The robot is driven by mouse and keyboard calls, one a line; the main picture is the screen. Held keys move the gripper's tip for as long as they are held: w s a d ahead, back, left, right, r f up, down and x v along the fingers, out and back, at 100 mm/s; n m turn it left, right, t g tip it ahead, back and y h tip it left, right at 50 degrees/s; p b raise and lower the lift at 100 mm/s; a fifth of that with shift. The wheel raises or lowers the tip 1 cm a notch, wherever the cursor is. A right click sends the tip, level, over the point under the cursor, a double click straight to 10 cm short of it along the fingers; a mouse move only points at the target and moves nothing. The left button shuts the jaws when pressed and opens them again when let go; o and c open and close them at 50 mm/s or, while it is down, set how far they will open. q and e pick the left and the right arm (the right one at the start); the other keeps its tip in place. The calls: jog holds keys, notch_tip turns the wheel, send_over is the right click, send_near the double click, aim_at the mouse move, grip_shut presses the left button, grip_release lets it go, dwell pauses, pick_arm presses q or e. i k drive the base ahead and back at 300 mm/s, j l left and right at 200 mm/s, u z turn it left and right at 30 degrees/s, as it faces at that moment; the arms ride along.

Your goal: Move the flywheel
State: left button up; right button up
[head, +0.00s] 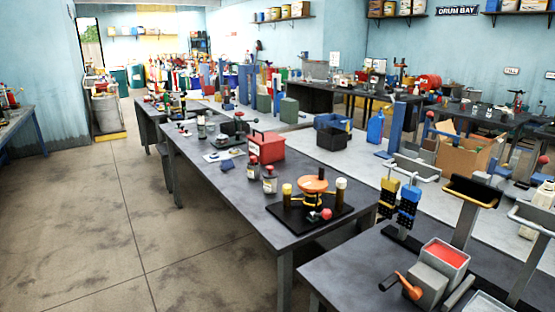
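I cannot tell for sure which thing is the flywheel. An orange round, wheel-like piece (314,184) sits on a small stand on a black base plate (283,214), near the front right end of the long grey table (218,172). A short brass-topped post (287,193) and a white-topped post (340,187) stand on either side of it. A red knob (325,214) is at its front. Neither of my grippers is in the head view.
A nearer table (345,277) holds a grey device with an orange crank (405,284). Open concrete floor (90,225) lies left. Other crowded tables stand behind and right.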

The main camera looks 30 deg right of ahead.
aim_at(310, 184)
jog(key=i+z, duration=0.4)
jog(key=i+j+z, duration=0.25)
jog(key=i+z, duration=0.15)
jog(key=i, duration=0.15)
jog(key=i+j+z, duration=0.4)
jog(key=i+l, duration=0.05)
